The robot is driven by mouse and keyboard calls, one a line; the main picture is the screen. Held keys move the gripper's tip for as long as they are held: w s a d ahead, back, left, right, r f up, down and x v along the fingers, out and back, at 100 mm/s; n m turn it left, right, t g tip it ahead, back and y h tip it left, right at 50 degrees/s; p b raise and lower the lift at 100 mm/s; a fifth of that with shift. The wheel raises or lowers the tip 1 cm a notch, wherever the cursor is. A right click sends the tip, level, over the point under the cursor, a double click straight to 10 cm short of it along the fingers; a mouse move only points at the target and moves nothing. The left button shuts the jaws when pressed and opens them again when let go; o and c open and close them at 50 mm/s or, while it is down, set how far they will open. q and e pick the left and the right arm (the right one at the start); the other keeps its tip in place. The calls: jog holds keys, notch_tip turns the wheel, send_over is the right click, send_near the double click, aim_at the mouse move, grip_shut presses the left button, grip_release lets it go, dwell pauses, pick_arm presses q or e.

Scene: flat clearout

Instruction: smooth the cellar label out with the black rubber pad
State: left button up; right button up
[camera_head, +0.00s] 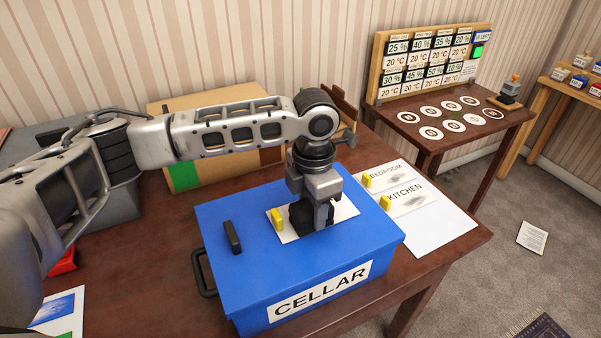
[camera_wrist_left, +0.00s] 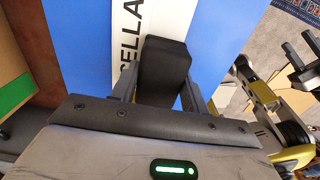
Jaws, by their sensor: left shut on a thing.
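A blue box (camera_head: 225,275) stands on the table, with CELLAR printed on its front plate (camera_head: 320,288). On its lid lies a white label (camera_head: 346,209) with a yellow tab (camera_head: 277,220) at its left end; the wrist view shows the letters ELLA on this label (camera_wrist_left: 129,45). My left gripper (camera_head: 313,212) is shut on the black rubber pad (camera_head: 299,214) and holds it down at the label's middle. The pad (camera_wrist_left: 163,70) hides part of the label. Contact looks likely, but the pad's underside is hidden. My right arm (camera_wrist_left: 270,105) shows at the wrist view's right edge; its jaw state is unclear.
BEDROOM (camera_head: 390,178) and KITCHEN (camera_head: 410,200) labels lie on a white sheet (camera_head: 440,235) right of the box. A black handle (camera_head: 231,237) stands up from the lid's left. A cardboard box (camera_head: 215,178) is behind. A side table (camera_head: 455,150) stands back right.

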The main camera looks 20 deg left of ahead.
pick_arm(q)
jog(key=shift+s+a, duration=0.35)
jog(key=shift+s, duration=0.05)
jog(key=shift+s+a+r+p, duration=0.1)
jog(key=shift+s+r+p, duration=0.1)
jog(key=shift+r+p, duration=0.6)
jog(key=shift+r, duration=0.5)
jog(key=shift+w+r+p, duration=0.15)
jog(key=shift+r+p, duration=0.3)
jog(key=shift+r, duration=2.35)
